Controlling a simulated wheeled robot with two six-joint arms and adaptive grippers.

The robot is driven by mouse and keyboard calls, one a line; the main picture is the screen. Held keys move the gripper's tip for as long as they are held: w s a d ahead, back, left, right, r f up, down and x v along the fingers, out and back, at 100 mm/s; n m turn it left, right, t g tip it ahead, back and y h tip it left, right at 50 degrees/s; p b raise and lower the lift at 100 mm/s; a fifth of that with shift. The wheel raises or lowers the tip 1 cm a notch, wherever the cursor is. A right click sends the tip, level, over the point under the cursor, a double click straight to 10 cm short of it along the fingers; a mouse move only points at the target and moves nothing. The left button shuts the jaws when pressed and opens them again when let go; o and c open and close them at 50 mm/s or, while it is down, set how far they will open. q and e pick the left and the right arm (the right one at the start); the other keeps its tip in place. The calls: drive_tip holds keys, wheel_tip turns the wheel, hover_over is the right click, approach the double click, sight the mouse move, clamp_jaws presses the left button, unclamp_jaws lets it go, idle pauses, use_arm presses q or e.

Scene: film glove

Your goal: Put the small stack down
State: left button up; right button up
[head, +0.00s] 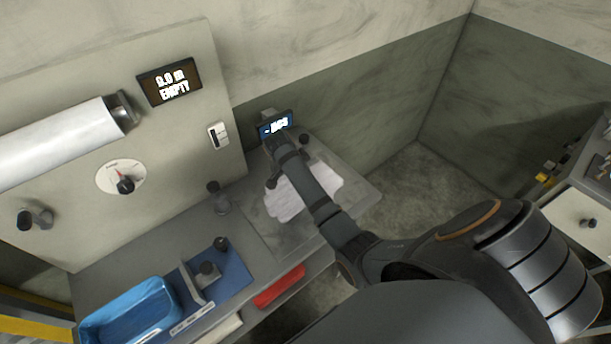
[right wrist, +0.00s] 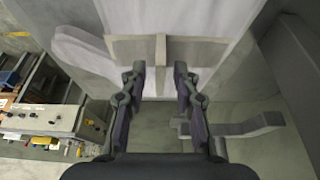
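A pale, thin stack of sheets (head: 287,203) lies on the grey plate (head: 355,198) at the right end of the bench, partly hidden by my right arm. My right gripper (head: 288,160) is over this plate, in front of a small lit display (head: 275,124). In the right wrist view the two fingers of my right gripper (right wrist: 160,78) stand apart. A narrow upright ridge on a grey-brown piece (right wrist: 190,50) shows beyond them, with a pale sheet-like surface (right wrist: 206,16) behind it. I see no finger touching the ridge. My left gripper is not in view.
A blue tray (head: 130,312) and a blue mat (head: 232,272) with a dark fixture stand on the bench's left. A white roll (head: 55,143) and an "EMPTY" display (head: 168,82) are on the panel above. Another cabinet (head: 575,212) stands far right.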

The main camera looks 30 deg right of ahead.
drive_tip(key=p+v, duration=0.1)
drive_tip(key=v, duration=1.1)
drive_tip(key=shift+r, duration=0.2)
drive_tip(key=shift+f, duration=0.1)
